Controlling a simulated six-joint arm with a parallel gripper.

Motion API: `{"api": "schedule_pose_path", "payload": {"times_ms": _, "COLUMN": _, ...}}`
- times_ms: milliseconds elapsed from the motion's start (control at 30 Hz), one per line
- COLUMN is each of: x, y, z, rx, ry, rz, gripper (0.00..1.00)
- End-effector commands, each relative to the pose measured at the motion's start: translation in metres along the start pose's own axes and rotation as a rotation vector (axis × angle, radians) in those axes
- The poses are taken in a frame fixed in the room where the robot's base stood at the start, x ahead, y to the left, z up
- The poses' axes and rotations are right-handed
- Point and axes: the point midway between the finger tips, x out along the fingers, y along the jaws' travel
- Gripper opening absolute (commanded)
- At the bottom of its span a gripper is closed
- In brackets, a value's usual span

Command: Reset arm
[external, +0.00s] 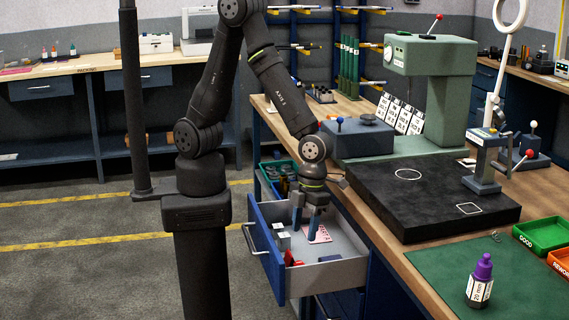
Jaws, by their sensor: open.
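My gripper (306,220) points down into an open drawer (333,279) under the workbench. Its two fingers are apart and nothing shows between them. Just beyond the fingers, a white and pink card (320,235) lies in the drawer. A small grey block (283,241) and a red item (290,258) lie in the drawer left of and below the fingers. Whether the fingertips touch the drawer floor or the card, I cannot tell. My arm rises from its column left of the bench and bends over to the drawer.
A black stone plate (430,200) and a green press (430,75) stand on the bench. A purple-capped bottle (480,282) stands on a green mat (425,265), near green (541,235) and orange bins (561,262). The drawer walls surround my gripper closely; open floor lies to the left.

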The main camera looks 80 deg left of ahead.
Motion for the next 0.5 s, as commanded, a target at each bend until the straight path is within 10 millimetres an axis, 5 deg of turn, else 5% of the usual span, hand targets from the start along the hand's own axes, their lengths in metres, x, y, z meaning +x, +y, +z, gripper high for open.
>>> {"api": "schedule_pose_path", "payload": {"times_ms": 500, "x": 0.065, "y": 0.001, "z": 0.000, "rx": -0.001, "ry": 0.002, "rz": 0.005, "gripper": 0.49}}
